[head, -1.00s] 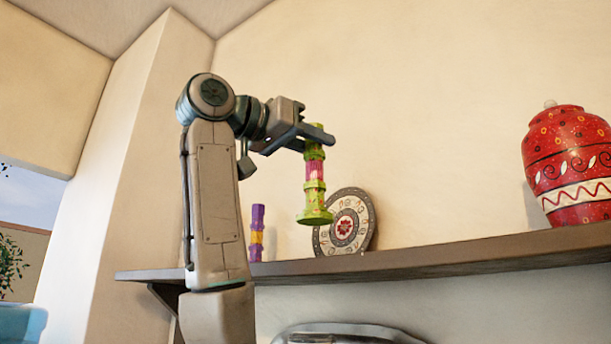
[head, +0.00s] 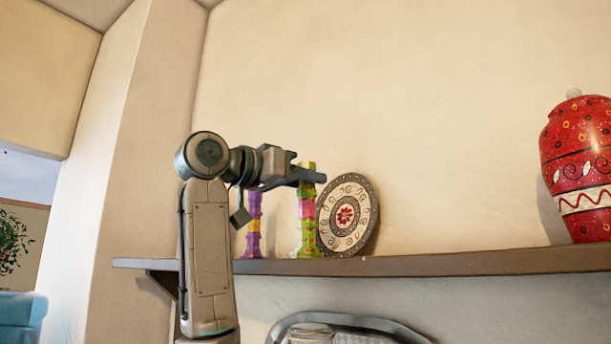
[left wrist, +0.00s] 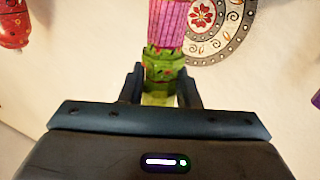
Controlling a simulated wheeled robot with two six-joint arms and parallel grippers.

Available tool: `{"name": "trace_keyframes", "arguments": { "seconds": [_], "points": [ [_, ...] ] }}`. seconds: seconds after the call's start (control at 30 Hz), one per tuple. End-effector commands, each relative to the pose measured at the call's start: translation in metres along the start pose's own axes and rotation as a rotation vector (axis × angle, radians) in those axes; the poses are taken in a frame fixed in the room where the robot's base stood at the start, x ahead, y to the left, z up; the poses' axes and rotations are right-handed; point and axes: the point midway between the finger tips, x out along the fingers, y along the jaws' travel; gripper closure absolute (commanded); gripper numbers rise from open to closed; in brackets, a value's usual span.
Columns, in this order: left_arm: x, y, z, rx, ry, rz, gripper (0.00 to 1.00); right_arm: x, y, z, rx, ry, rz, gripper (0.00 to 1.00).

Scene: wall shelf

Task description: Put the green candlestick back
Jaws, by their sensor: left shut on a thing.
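The green candlestick (head: 307,232), with a pink band at its middle, stands upright at the wall shelf (head: 450,263). Its base shows at the level of the shelf top; I cannot tell whether it touches. My left gripper (head: 312,175) is shut on its upper part. In the left wrist view the candlestick (left wrist: 165,68) is between the two fingers of the left gripper (left wrist: 160,85). My right gripper is not in view.
A purple candlestick (head: 253,228) with a yellow band stands just left of the green one. A round patterned plate (head: 358,220) leans on the wall close on its right. A red vase (head: 578,150) stands at the far right, with free shelf between.

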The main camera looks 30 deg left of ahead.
Motion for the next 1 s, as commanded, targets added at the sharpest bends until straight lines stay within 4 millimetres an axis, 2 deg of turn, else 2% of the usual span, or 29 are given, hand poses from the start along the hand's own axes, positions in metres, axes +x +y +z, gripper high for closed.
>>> {"name": "trace_keyframes", "arguments": {
  "seconds": [0.1,0.27,0.3,0.4,0.67,0.8,1.0],
  "points": [
    [0.0,0.0,0.0,0.0,0.001,0.0,1.0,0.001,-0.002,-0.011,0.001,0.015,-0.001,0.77],
    [0.0,0.0,0.005,0.0,0.001,0.0,1.0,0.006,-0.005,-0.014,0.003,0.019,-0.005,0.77],
    [0.0,0.0,0.005,0.0,0.0,0.0,0.69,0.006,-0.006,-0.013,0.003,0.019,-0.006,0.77],
    [0.0,0.0,0.004,0.0,0.0,0.0,0.49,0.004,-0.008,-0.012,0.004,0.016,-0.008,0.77],
    [0.0,0.0,0.004,0.0,0.0,0.0,0.48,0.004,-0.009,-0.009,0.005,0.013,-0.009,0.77],
    [0.0,0.0,-0.004,0.0,0.0,0.0,0.48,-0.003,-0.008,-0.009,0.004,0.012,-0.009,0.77],
    [-0.033,0.0,0.006,0.002,0.003,-0.001,0.48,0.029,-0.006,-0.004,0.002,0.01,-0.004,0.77]
  ]
}}
